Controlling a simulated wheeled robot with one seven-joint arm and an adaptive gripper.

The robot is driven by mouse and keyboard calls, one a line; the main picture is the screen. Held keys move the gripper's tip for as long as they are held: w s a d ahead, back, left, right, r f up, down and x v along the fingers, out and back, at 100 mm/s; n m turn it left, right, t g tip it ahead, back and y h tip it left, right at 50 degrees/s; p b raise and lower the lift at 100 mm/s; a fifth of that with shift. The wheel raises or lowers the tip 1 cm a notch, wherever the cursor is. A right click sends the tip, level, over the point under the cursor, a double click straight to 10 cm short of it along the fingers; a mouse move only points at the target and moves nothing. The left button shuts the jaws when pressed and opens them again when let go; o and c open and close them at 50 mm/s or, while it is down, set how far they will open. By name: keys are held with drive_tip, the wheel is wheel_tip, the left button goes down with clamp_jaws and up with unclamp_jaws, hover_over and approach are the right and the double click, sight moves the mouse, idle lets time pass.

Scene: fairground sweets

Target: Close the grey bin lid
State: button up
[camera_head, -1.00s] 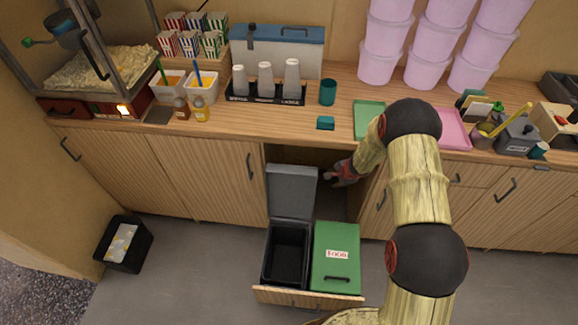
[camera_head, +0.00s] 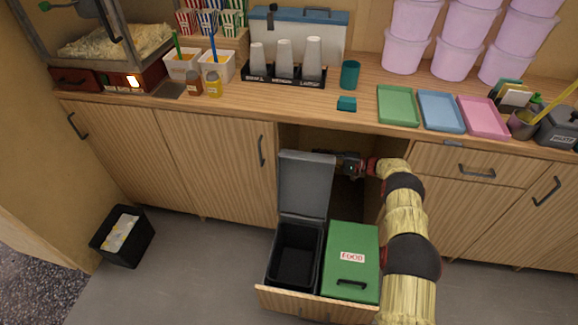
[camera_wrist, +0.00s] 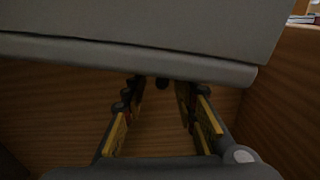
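The grey bin lid (camera_head: 305,184) stands open, upright and leaning slightly back, hinged at the rear of the black bin (camera_head: 294,257). The bin sits in the pulled-out drawer (camera_head: 310,303), left of a bin with a closed green lid (camera_head: 351,262) labelled FOOD. My gripper (camera_head: 347,164) is in the cabinet opening, at the lid's upper right edge and partly hidden. In the wrist view, my gripper's fingers (camera_wrist: 161,88) are apart, below the edge of the grey lid (camera_wrist: 140,40). Whether they touch it is unclear.
The wooden counter (camera_head: 300,108) overhangs the opening, with cups and trays on it. Cabinet doors (camera_head: 222,165) flank the opening. A small black waste basket (camera_head: 123,236) stands on the floor at left. The floor between it and the drawer is clear.

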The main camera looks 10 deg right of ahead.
sight(300, 156)
drive_tip(key=shift+s, duration=0.15)
drive_tip(key=shift+a+n, duration=0.3)
drive_tip(key=shift+a, duration=0.1)
drive_tip(key=shift+x, duration=3.5)
drive_tip(key=shift+r, duration=0.1)
drive_tip(key=shift+c, duration=1)
clamp_jaws()
drive_tip(key=shift+s, duration=0.1)
